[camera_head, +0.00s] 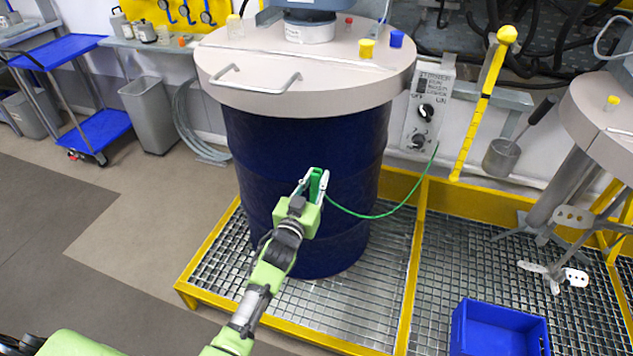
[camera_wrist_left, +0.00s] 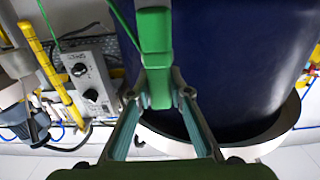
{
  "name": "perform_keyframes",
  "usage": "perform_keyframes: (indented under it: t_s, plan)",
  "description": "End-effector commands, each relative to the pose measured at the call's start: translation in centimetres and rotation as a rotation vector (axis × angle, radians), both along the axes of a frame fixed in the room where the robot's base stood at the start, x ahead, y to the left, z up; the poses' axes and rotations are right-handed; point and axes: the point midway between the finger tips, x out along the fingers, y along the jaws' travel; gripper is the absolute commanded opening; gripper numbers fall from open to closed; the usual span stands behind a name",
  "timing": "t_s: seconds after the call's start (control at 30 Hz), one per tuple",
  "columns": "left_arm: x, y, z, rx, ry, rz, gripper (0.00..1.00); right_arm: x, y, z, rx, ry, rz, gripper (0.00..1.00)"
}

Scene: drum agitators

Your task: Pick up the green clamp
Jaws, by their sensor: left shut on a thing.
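The green clamp (camera_head: 316,183) is held in front of the dark blue drum (camera_head: 300,150), and a green cable runs from it to the right, up to the grey control box. My left gripper (camera_head: 313,180) is shut on the clamp. In the left wrist view the clamp (camera_wrist_left: 156,50) sits between the fingertips of my left gripper (camera_wrist_left: 160,95), with the drum behind it. I cannot tell whether the clamp touches the drum. My right gripper is not in view.
The grey control box (camera_head: 427,105) with two knobs is right of the drum's lid (camera_head: 300,85). A yellow-framed grating (camera_head: 410,270) lies under the drum. A blue bin (camera_head: 498,328) is at lower right. A yellow bar (camera_head: 482,105) and a ladle (camera_head: 502,157) hang on the right. Open floor lies left.

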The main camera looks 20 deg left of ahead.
Motion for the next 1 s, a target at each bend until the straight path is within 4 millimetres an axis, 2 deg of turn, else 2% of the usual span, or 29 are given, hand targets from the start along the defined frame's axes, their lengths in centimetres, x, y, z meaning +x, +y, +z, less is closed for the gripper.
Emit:
perform_keyframes:
  t_s: [0.27,0.47,0.7,1.0]
  plan:
    - [0.0,0.0,3.1,0.003,-0.007,-0.001,0.0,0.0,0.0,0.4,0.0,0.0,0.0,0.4]
    - [-1.8,-0.6,5.4,0.001,-0.004,-0.002,0.0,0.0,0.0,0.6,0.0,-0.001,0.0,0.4]
    - [-5.5,-1.8,9.3,-0.002,-0.004,-0.002,0.0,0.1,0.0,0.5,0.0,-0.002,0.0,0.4]
    - [-10.9,-3.7,11.7,-0.003,-0.002,-0.001,0.0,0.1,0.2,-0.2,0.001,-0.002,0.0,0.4]
